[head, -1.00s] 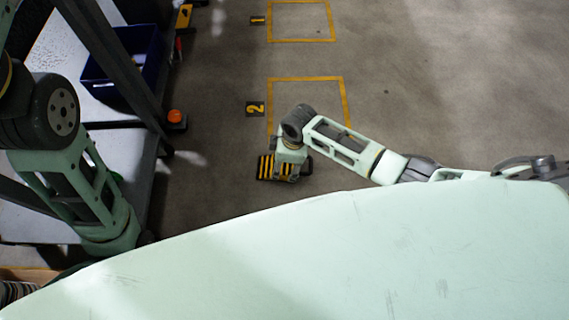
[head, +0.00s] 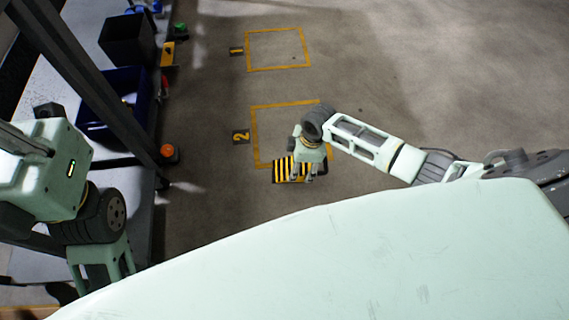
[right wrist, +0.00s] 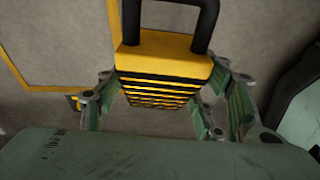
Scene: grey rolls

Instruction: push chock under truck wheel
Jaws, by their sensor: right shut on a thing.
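The chock, a block with black and yellow stripes (head: 284,170), is by the near edge of the floor square marked 2. In the right wrist view the chock (right wrist: 165,64) shows its yellow body and black loop handle. My right gripper (head: 304,172) is shut on the chock, with its fingers (right wrist: 168,92) on both sides of it. I cannot tell whether the chock touches the floor. My left arm is at the left edge, but its fingers do not show. No truck wheel can be made out.
Yellow outlined squares marked 1 (head: 247,50) and 2 (head: 255,133) lie on the grey floor. A bench at the left bears a blue bin (head: 93,127) and a black bin (head: 127,40). An orange-topped item (head: 169,152) is beside it. Floor to the right is clear.

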